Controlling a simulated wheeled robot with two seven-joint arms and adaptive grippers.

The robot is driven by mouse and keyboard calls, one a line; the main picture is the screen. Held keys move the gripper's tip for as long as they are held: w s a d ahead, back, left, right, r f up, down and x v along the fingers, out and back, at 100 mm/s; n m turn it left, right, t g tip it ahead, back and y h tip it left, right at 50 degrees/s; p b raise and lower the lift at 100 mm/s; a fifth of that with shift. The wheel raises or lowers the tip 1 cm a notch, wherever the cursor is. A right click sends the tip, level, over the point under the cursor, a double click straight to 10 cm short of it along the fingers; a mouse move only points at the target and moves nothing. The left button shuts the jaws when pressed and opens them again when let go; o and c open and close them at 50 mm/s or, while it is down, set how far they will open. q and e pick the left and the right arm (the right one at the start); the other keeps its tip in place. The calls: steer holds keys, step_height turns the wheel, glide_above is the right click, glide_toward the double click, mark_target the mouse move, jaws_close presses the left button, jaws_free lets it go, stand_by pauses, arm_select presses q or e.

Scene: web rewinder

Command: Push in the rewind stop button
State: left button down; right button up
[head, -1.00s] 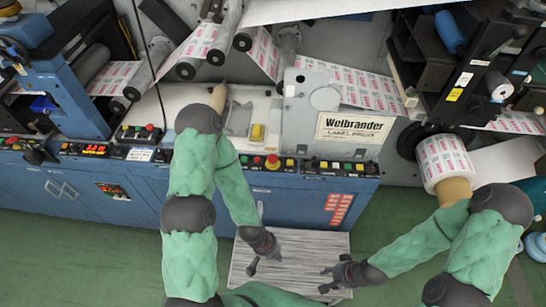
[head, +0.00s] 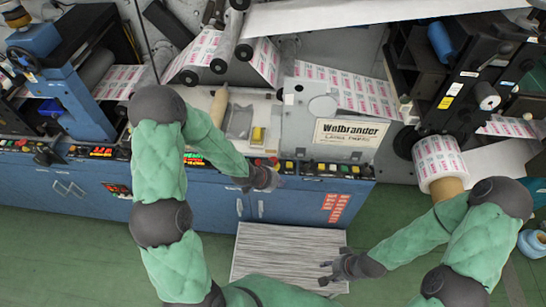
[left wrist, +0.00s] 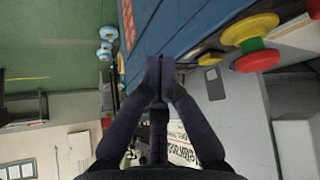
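A red mushroom button on a yellow collar (left wrist: 256,55) sticks out from the blue control panel in the left wrist view, right of my fingertips. In the head view, my left gripper (head: 267,181) is at the front edge of the panel and largely covers that button's area. The left wrist view shows my left gripper (left wrist: 160,75) with its fingertips together and nothing between them, apart from the button. My right gripper (head: 325,274) is open and empty, low in front of the machine near the grey mat. No button label is readable.
The control panel (head: 330,168) carries several other small buttons along the blue cabinet's top edge. A label roll (head: 440,160) is at the right. The grey mat (head: 268,250) lies on clear green floor.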

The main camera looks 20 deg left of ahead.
arm_select(q)
steer(key=w+a+r+m+t+p, duration=0.1)
steer(key=w+a+r+m, duration=0.1)
steer(key=r, duration=0.4)
steer(key=w+a+r+m+t+p, duration=0.1)
steer(key=w+a+r+m+p, duration=0.1)
steer(key=w+a+r, duration=0.2)
step_height(320, 180, up, 3)
steer(key=shift+w+m, duration=0.3)
steer(key=shift+w, duration=0.7)
steer(key=shift+f, duration=0.15)
steer(key=b, duration=0.8)
glide_above(271, 158)
steer(key=s, duration=0.1)
steer(key=f, duration=0.7)
steer(key=shift+s+d, duration=0.15)
steer(key=shift+d, duration=0.2)
steer(key=shift+f+b, duration=0.35)
steer(key=shift+f, duration=0.4)
steer(key=shift+f, duration=0.2)
steer(key=shift+f+b, duration=0.25)
steer(key=shift+b, duration=0.05)
steer(key=shift+f+b, duration=0.3)
steer(key=shift+f, duration=0.15)
steer(key=shift+r, duration=0.1)
